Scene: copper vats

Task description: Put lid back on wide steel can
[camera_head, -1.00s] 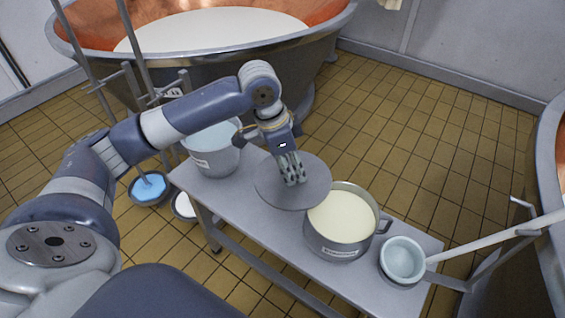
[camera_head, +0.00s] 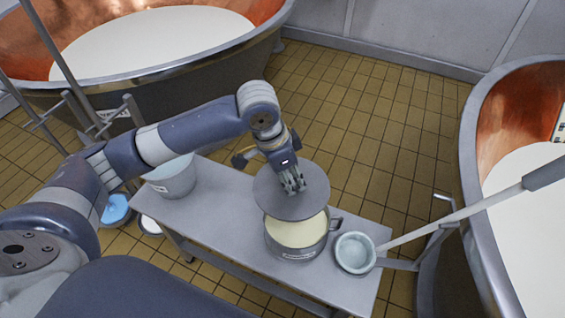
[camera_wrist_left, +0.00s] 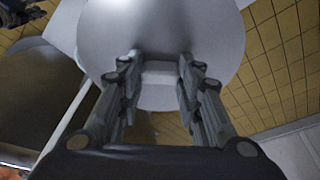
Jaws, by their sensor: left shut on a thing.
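The wide steel can (camera_head: 296,241) stands on the grey bench, uncovered, with pale cream liquid inside. A round grey lid (camera_head: 265,197) is held by my left gripper (camera_head: 293,188), shut on its handle. The lid hangs above the can's far side in the head view and hides part of the can's far rim. Much of the can's opening shows below the lid. In the left wrist view the lid (camera_wrist_left: 120,30) fills the upper middle, with its bar-shaped handle (camera_wrist_left: 160,68) between the fingers. My right gripper is not seen in the head view.
The bench (camera_head: 215,215) carries a steel bucket (camera_head: 172,180) at the left and a small bowl (camera_head: 355,252) right of the can. A long pole (camera_head: 450,220) slants by the bowl. Copper vats stand behind (camera_head: 150,60) and at right (camera_head: 490,200).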

